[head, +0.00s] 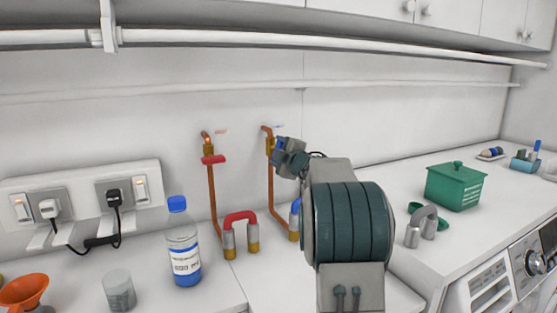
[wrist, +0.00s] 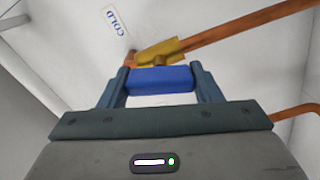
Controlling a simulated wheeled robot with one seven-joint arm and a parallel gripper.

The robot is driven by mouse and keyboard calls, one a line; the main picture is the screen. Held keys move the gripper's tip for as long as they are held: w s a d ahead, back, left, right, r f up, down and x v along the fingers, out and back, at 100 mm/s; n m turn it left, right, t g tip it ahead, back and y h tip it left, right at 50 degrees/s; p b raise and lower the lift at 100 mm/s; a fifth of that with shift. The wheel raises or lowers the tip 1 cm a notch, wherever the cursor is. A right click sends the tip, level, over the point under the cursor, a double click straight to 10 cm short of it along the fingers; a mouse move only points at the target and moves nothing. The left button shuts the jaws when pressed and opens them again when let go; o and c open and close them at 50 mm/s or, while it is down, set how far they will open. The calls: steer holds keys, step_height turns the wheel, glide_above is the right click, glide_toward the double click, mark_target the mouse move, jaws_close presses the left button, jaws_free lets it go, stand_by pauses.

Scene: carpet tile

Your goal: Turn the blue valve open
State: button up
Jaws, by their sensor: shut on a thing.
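The blue valve handle (wrist: 162,79) sits between the two fingers of my gripper (wrist: 162,82) in the wrist view. My gripper is shut on it. The brass valve body (wrist: 160,52) and its copper pipe (wrist: 230,35) are just beyond the fingers, beside a label reading COLD (wrist: 113,20). In the head view, my gripper (head: 277,149) is at the brass valve on the right copper pipe (head: 271,190). There my gripper and arm mostly cover the handle, so its angle is hard to tell.
A red-handled valve (head: 213,159) is on the left copper pipe. Below stand a red-topped U-shaped fitting (head: 240,217), a blue-capped bottle (head: 183,245) and a beaker (head: 118,290). A white rail (head: 250,40) runs overhead.

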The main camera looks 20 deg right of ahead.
steer(key=shift+f+n+b, duration=0.1)
steer(key=shift+n+b, duration=0.85)
steer(key=shift+n, duration=0.75)
steer(key=o, duration=1)
steer(key=s+b, duration=0.1)
steer(key=s, duration=1.2)
steer(key=shift+s+d+b, duration=0.25)
steer(key=shift+s+b, duration=0.15)
